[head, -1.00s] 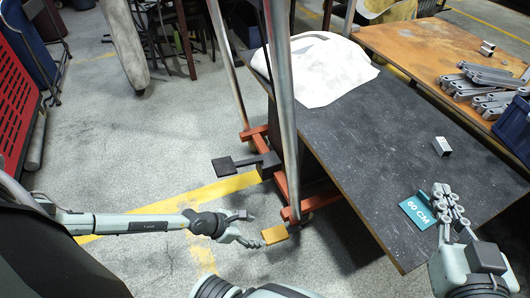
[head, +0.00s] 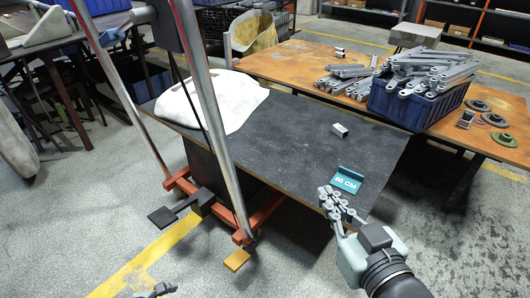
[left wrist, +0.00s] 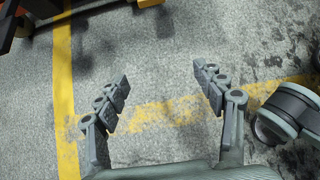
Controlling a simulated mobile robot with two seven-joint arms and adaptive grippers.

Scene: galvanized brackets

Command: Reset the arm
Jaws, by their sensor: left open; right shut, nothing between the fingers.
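My right gripper (head: 330,196) shows at the lower right of the head view, shut and empty, over the near edge of the dark table (head: 270,130). My left gripper (left wrist: 165,88) is open and empty in the left wrist view, above the grey floor with yellow lines. In the head view only a bit of it (head: 155,290) shows at the bottom edge; the rest of my left arm is out of frame.
A hoist with orange legs (head: 267,213) stands at the table's left.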

